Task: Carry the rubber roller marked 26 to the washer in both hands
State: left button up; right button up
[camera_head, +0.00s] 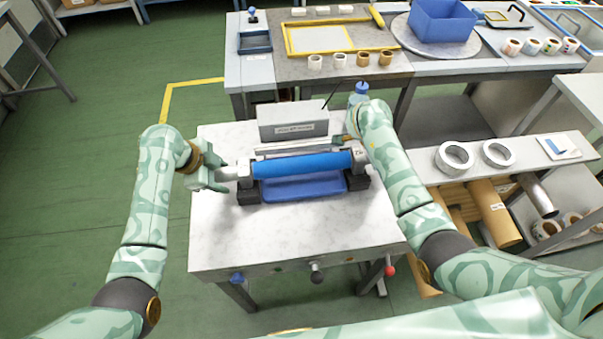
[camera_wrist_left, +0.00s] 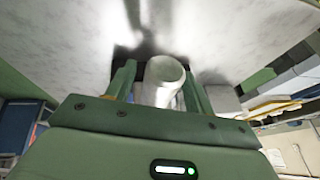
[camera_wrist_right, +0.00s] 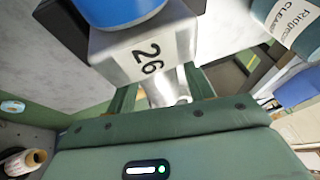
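The rubber roller (camera_head: 302,165) is a blue cylinder with grey metal end blocks and thin metal shafts. It lies crosswise on the white table, above a blue tray (camera_head: 300,187) and between black supports (camera_head: 248,196). I cannot tell whether it rests on them. My left gripper (camera_head: 226,175) has its fingers on both sides of the left shaft (camera_wrist_left: 164,80), close against it. The right end block carries the number 26 (camera_wrist_right: 146,58). My right gripper (camera_wrist_right: 163,92) has its fingers around the right shaft; in the head view my arm mostly hides it.
A grey labelled box (camera_head: 292,122) stands behind the roller. A cleaner bottle (camera_head: 359,92) is near the back right corner. The front of the white table (camera_head: 290,235) is bare. A bench with a blue bin (camera_head: 440,22) stands behind; shelves with rolls (camera_head: 455,158) are at right.

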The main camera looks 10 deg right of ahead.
pick_arm(q)
jog(key=shift+r, duration=0.2)
pick_arm(e)
jog(key=shift+r, duration=0.15)
jog(key=shift+a+r, duration=0.1)
jog(key=v, duration=1.1)
jog(key=shift+s+a+r, duration=0.1)
jog(key=shift+a+r, duration=0.1)
jog(key=shift+r, duration=0.1)
pick_arm(q)
jog(key=v, duration=1.2)
jog(key=shift+a, duration=0.1)
